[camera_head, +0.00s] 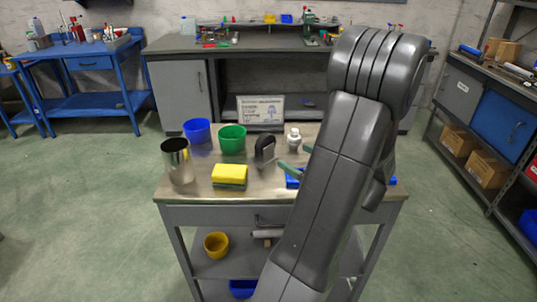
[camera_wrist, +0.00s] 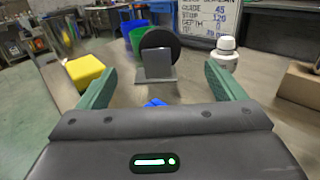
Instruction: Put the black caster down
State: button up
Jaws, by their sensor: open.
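The black caster (camera_wrist: 160,52), a dark wheel on a grey metal plate, stands upright on the cart top (camera_head: 206,197). It also shows in the head view (camera_head: 264,150), between the green cup and a white bottle. My gripper (camera_wrist: 157,78) is open, with its two green fingers spread wide and nothing between their tips. The caster stands ahead of the fingertips and apart from them in the wrist view. In the head view my arm hides much of the cart's right side, and one green finger shows near the caster.
On the cart are a yellow sponge (camera_head: 229,174), a metal cup (camera_head: 178,160), a blue cup (camera_head: 197,130), a green cup (camera_head: 232,138), a white bottle (camera_head: 293,139) and a sign (camera_head: 260,109). A blue thing (camera_head: 292,178) lies partly behind my arm. Bare cart top shows at the front left.

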aim_at(271, 142)
jog(key=x, duration=0.7)
jog(key=shift+w+a, duration=0.3)
jog(key=shift+p+x, duration=0.35)
jog(key=shift+x, duration=2.35)
jog(key=shift+s+r, duration=0.1)
jog(key=shift+r, duration=0.1)
jog(key=c, duration=1.4)
